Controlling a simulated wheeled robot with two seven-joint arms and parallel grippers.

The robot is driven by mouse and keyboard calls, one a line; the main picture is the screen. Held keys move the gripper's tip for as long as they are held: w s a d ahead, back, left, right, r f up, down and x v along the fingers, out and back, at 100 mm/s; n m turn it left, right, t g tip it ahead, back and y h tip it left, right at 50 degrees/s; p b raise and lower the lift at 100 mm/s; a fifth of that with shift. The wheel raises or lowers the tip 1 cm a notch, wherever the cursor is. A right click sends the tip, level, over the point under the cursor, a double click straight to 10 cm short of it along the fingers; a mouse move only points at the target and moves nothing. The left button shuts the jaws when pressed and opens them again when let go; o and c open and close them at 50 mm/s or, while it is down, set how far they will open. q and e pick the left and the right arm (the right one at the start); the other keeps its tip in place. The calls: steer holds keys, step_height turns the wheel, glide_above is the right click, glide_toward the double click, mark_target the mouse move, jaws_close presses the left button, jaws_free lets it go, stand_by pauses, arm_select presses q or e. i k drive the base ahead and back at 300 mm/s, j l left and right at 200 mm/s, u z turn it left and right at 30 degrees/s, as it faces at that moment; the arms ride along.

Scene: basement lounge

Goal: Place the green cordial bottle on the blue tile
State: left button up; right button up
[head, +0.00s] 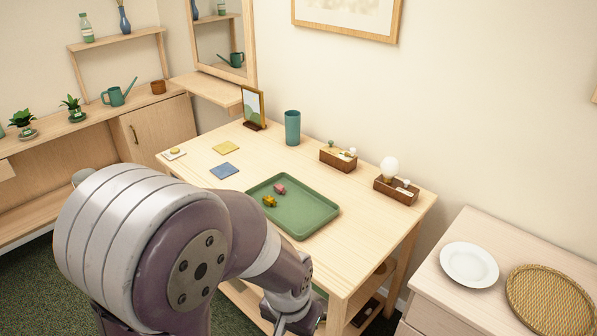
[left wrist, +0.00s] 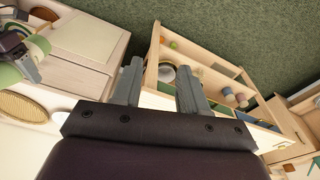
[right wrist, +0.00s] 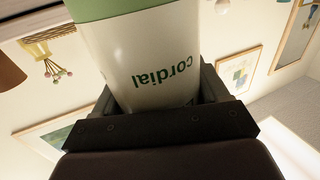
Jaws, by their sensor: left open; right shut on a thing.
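The green cordial bottle (right wrist: 150,55) fills the upper middle of the right wrist view, with a green upper part and a white label reading "cordial" upside down. My right gripper (right wrist: 155,95) is shut on it. The right gripper is outside the head view. The blue tile (head: 224,170) lies flat and bare on the wooden table (head: 330,250), left of the green tray. My left gripper (head: 293,322) is low at the table's front edge in the head view, partly cut off. In the left wrist view its fingers (left wrist: 160,82) are apart with nothing between them.
A green tray (head: 310,225) holds yellow and pink toys. A yellow tile (head: 226,147), a teal cup (head: 292,128), a framed picture (head: 253,108) and two wooden boxes (head: 338,158) stand around the table. A white plate (head: 469,265) and woven mat (head: 548,302) lie on the right cabinet.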

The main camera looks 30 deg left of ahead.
mark_target(224, 170)
steer(key=j+u, duration=0.3)
steer(key=j, duration=0.15)
steer(key=i+j+u, duration=0.25)
steer(key=j, duration=0.15)
steer(key=j+u, duration=0.3)
steer(key=i+j+u, duration=0.3)
steer(key=j, duration=0.15)
steer(key=k+j, duration=0.05)
steer(key=k, duration=0.05)
